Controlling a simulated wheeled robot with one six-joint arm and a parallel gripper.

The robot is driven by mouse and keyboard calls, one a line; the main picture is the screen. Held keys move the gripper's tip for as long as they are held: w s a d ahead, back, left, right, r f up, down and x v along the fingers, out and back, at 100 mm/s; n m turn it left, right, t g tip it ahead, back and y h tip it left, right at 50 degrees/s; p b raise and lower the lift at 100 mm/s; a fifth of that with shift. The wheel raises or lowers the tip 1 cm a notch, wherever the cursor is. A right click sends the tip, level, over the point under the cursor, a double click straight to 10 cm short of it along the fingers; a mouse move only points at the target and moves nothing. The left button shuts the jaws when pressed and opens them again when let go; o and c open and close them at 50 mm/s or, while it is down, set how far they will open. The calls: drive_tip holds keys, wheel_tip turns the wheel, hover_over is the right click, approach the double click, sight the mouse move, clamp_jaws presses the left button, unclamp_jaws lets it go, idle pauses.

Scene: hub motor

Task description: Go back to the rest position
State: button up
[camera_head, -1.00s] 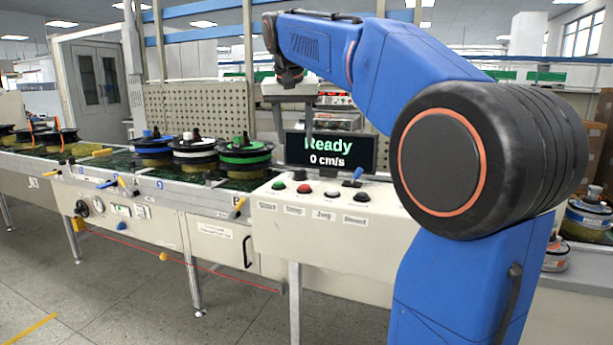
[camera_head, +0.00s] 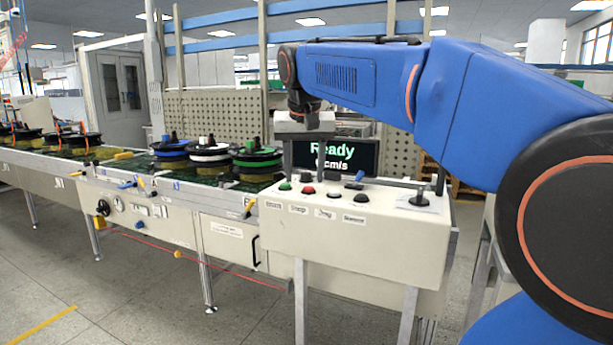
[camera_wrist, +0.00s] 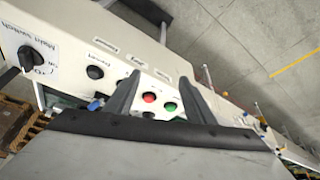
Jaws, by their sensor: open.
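My gripper (camera_head: 305,172) hangs above the back of the white control box (camera_head: 350,240), pointing down. Its two fingers are apart with nothing between them. In the wrist view my open gripper (camera_wrist: 160,77) has the red button (camera_wrist: 149,98) and the green button (camera_wrist: 170,107) showing between its fingers. My blue arm reaches in from the right in the head view. The display (camera_head: 340,158) behind the fingers reads "Ready"; its lower line is partly covered by a finger.
A black rotary main switch (camera_head: 420,199) and a blue-handled lever (camera_head: 355,181) stand on the box. Hub motors, one blue-ringed (camera_head: 172,149), one white (camera_head: 209,152) and one green (camera_head: 257,157), sit on the conveyor to the left. Floor in front is clear.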

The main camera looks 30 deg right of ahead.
drive_tip(key=shift+s+a+f, duration=0.2)
drive_tip(key=shift+s+f, duration=0.05)
drive_tip(key=shift+s, duration=0.3)
drive_tip(key=s+a+f+n+y, duration=0.1)
drive_tip(key=s+a+f+n, duration=0.2)
drive_tip(key=s+f, duration=0.8)
drive_tip(key=s+a+f+n+t+y, duration=0.1)
drive_tip(key=s+a+f, duration=0.4)
drive_tip(key=s+f, duration=0.7)
wheel_tip(320, 180, down, 6)
drive_tip(key=shift+s+r+n, duration=0.15)
drive_tip(key=shift+s+n, duration=0.15)
drive_tip(key=shift+n, duration=0.6)
